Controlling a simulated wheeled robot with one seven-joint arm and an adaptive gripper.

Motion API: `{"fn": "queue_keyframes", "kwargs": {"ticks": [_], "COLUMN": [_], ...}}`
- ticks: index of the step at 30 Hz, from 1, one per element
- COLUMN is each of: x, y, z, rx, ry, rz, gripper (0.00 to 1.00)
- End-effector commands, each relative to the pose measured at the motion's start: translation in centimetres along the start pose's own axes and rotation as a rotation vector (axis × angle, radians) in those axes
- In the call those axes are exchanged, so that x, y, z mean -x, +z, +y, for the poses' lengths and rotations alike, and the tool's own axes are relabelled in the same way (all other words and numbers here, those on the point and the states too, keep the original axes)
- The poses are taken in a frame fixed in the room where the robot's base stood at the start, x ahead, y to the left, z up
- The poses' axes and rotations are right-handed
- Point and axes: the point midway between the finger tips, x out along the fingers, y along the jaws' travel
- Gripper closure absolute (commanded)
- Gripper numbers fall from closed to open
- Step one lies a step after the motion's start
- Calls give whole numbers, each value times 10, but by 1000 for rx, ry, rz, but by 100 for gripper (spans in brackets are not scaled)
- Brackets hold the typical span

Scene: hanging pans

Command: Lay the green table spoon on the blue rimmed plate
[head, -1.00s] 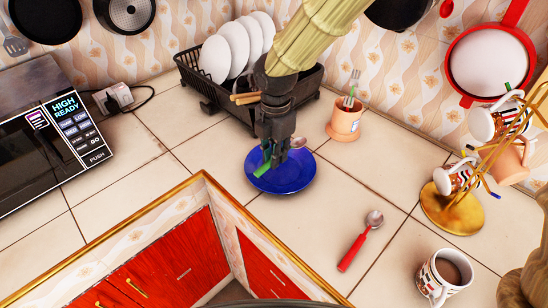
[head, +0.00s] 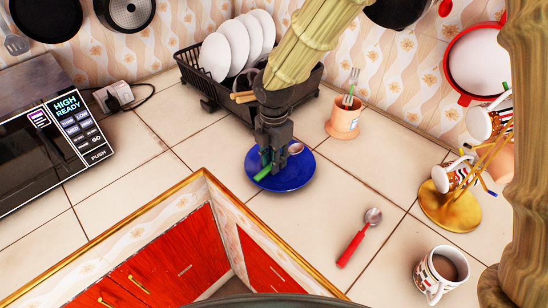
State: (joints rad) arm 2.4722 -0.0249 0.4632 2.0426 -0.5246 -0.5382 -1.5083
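The blue plate (head: 299,178) lies flat on the tiled counter in the middle of the head view. My gripper (head: 273,168) points down over it, with its fingertips close to the plate's surface. It appears shut on the green table spoon (head: 263,173). The green handle sticks out to the lower left of the fingers and the metal bowl shows to their right. The spoon's middle is hidden by the fingers. I cannot tell whether the spoon touches the plate.
A black dish rack (head: 211,98) with white plates stands behind my gripper. An orange pot (head: 343,121) with a fork is right of it. A red-handled spoon (head: 354,244), a mug (head: 441,274) and a mug stand (head: 447,212) are to the right. The counter left of the plate is clear.

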Motion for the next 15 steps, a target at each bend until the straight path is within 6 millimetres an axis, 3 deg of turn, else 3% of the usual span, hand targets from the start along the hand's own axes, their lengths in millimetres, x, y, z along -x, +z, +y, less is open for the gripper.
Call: {"fn": "queue_keyframes", "kwargs": {"ticks": [11, 15], "x": [2, 12], "y": [0, 0], "z": [0, 1], "rx": [0, 0], "ry": [1, 4], "rz": [0, -1], "gripper": [64, 64]}}
